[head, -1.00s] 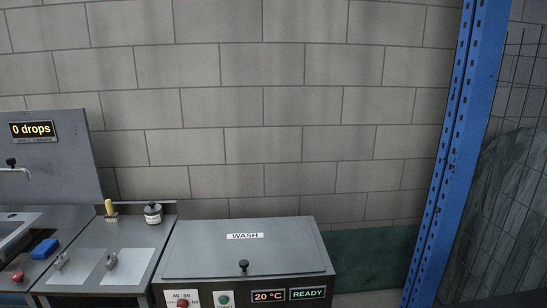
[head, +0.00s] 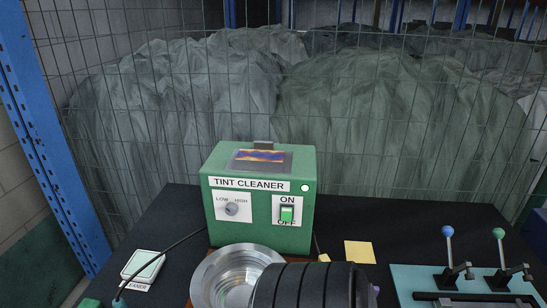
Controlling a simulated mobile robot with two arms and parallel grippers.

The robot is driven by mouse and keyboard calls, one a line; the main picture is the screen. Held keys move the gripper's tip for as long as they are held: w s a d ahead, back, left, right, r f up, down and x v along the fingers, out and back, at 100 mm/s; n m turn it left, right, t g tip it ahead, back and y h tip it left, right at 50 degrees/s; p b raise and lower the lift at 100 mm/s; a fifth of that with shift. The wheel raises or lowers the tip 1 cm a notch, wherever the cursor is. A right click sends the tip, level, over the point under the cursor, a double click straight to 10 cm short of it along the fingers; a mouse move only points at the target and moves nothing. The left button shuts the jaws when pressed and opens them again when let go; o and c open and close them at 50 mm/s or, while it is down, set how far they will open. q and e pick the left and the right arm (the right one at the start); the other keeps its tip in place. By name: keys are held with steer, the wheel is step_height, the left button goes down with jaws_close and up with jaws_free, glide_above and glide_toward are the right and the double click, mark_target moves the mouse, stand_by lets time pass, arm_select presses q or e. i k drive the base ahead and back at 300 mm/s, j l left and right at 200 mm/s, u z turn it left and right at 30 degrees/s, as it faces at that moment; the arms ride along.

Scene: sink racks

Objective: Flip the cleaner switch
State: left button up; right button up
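The tint cleaner (head: 258,196) is a green box on the black table, at the middle of the head view. Its front carries a white label reading TINT CLEANER. A green rocker switch (head: 287,214) sits on a white plate at the right of its front, with ON printed above and OFF below. I cannot tell for sure which way the rocker is tipped. A small round white lamp (head: 305,188) is above it at the right.
A grey LOW-HIGH knob (head: 232,208) is left of the switch. A teal panel with blue- and green-topped levers (head: 447,232) (head: 498,233) is at the right. A cleaner pad (head: 143,264) and cable lie at left.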

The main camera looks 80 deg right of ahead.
mark_target(286, 211)
steer(key=z, duration=2.5)
steer(key=k+j+u, duration=0.2)
steer(key=j, duration=0.8)
steer(key=i, duration=0.1)
